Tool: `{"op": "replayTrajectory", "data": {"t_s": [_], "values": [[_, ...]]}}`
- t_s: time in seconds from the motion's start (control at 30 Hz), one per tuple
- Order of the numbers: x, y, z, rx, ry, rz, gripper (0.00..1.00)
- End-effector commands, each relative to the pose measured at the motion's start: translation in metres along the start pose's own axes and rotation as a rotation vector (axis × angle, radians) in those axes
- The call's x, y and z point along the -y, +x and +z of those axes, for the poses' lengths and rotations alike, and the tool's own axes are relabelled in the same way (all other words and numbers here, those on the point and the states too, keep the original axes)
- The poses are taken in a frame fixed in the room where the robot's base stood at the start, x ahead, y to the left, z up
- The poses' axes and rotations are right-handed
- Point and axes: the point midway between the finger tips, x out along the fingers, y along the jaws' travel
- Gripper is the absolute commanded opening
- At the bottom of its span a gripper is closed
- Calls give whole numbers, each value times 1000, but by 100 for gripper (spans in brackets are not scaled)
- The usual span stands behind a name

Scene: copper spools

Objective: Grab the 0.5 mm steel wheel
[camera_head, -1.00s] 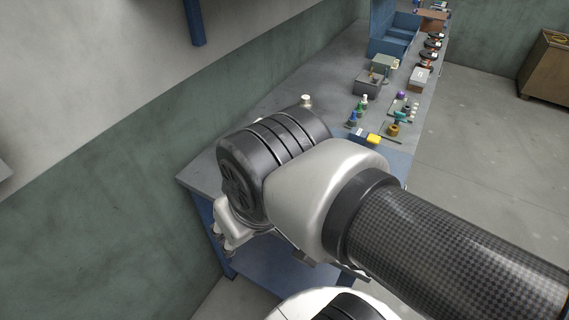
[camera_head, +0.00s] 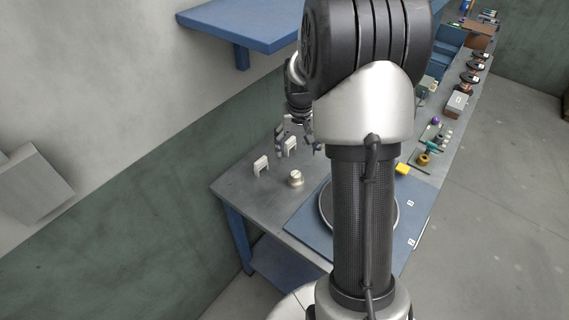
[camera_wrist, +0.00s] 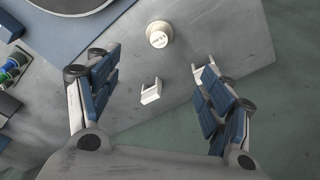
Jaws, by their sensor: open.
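A small cream round piece (camera_head: 296,178) with a printed label on top stands on the grey bench; in the wrist view it (camera_wrist: 159,35) is at the top centre. Its print is too small to read, so I cannot tell if it is the 0.5 mm steel wheel. Several dark and copper spools (camera_head: 474,66) stand along the far right of the bench, their labels also unreadable. My gripper (camera_wrist: 155,68) is open and empty above the bench's near end, its blue-padded fingers wide apart. In the head view it (camera_head: 298,138) is partly hidden behind my arm.
Two small white U-shaped brackets (camera_wrist: 150,92) (camera_wrist: 201,73) stand near the round piece. A blue mat (camera_head: 306,228) carries a large round disc (camera_head: 327,208), partly behind my arm. A blue shelf (camera_head: 240,20) juts from the wall. Bottles and a yellow block (camera_head: 402,169) sit farther right.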

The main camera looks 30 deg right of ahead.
Motion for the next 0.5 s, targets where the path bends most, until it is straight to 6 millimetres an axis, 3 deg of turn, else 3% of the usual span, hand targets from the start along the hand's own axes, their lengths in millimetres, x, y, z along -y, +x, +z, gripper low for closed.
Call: {"op": "replayTrajectory", "data": {"t_s": [0.3, 0.5], "values": [[0, 71, 2, 6, 0, 1, 74], [0, 106, 2, 3, 0, 0, 74]]}}
